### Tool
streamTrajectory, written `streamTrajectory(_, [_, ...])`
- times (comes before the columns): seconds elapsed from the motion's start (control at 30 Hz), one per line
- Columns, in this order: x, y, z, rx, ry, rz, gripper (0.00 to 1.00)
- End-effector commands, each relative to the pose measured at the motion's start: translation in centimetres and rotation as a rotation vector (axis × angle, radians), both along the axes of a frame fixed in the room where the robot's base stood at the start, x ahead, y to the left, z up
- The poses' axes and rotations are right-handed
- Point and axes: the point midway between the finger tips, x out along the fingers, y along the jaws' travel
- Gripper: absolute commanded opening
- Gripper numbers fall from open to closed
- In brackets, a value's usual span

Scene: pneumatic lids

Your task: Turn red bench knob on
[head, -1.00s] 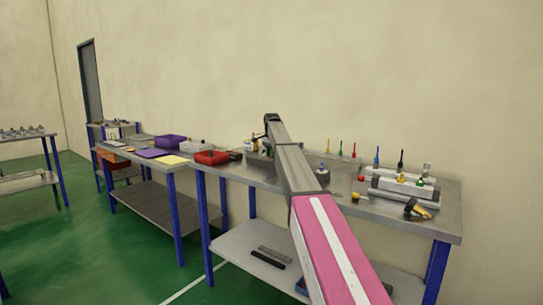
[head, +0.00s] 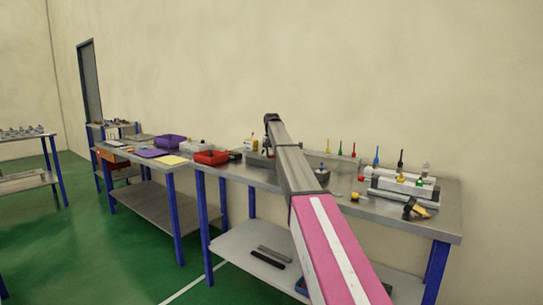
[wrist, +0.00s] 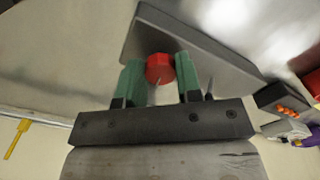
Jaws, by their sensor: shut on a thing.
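The red knob (wrist: 159,67) is small and faceted and sits against a grey metal block (wrist: 200,55) in the wrist view. A short pale mark shows on its near side. My gripper (wrist: 160,72) is shut on the knob, with one green finger on each side of it. In the head view my arm reaches over the steel bench (head: 235,168). It hides the knob and my gripper there.
A red bin (head: 211,157) and a purple bin (head: 171,141) stand to the left. Several coloured upright tools line the back right, near a white block (head: 405,184) with fittings. In the wrist view a dark block with orange parts (wrist: 288,105) lies at the right.

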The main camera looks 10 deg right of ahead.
Motion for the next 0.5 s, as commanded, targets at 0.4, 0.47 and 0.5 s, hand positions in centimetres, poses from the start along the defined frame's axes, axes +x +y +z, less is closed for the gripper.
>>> streamTrajectory(0.4, [0.03, -0.16, 0.05, 0.000, 0.000, 0.369, 0.09])
streamTrajectory(0.47, [0.04, -0.17, 0.05, 0.000, 0.000, 0.412, 0.09])
streamTrajectory(0.5, [0.04, -0.18, 0.06, 0.000, 0.000, 0.439, 0.09])
